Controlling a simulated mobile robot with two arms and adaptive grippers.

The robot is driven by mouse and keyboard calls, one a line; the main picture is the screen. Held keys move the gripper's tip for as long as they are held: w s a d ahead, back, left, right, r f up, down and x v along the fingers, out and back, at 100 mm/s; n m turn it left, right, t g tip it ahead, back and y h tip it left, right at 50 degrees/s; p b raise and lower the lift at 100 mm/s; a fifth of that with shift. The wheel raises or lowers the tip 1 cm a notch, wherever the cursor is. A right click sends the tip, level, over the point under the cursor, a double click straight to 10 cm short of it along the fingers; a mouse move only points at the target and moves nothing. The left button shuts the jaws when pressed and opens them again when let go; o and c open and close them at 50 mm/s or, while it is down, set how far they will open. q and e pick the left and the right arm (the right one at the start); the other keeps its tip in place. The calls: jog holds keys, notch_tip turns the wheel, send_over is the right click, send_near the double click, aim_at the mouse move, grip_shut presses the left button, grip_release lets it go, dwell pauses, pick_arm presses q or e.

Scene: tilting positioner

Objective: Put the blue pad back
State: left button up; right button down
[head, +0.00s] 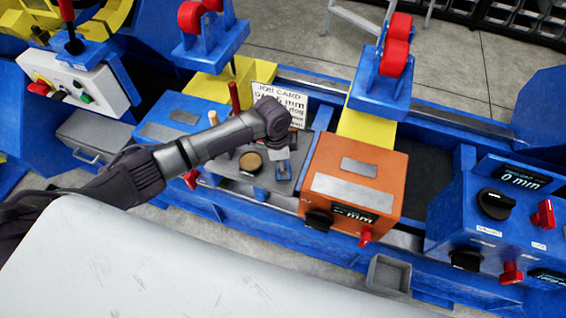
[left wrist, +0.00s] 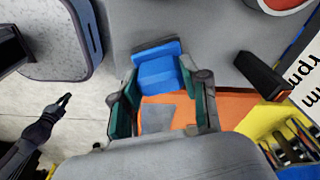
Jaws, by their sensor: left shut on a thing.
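The blue pad (left wrist: 158,70) is a small blue block with a raised lip, between my left fingertips in the left wrist view. My left gripper (left wrist: 160,80) is shut on it, with a green-lined finger on each side. In the head view the left gripper (head: 283,160) points down over the dark grey deck (head: 232,168), left of the orange block. Only a little blue shows below the fingers there. I cannot tell whether the pad touches the deck.
The orange block (head: 345,185) stands close on the right. A round tan-topped item (head: 250,161), a red-handled tool (head: 234,97) and a white job card (head: 280,98) are near the gripper. Blue roller stands (head: 380,90) rise behind. An open grey box (head: 389,274) is at the front.

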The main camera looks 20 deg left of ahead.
pick_arm(q)
jog(key=shift+f, duration=0.15)
jog(key=o, duration=1.2)
notch_tip(320, 180, up, 12)
jog(key=a, duration=0.1)
jog(key=shift+s+a+p, duration=0.2)
jog(key=shift+s+p, duration=0.05)
jog(key=shift+p, duration=0.1)
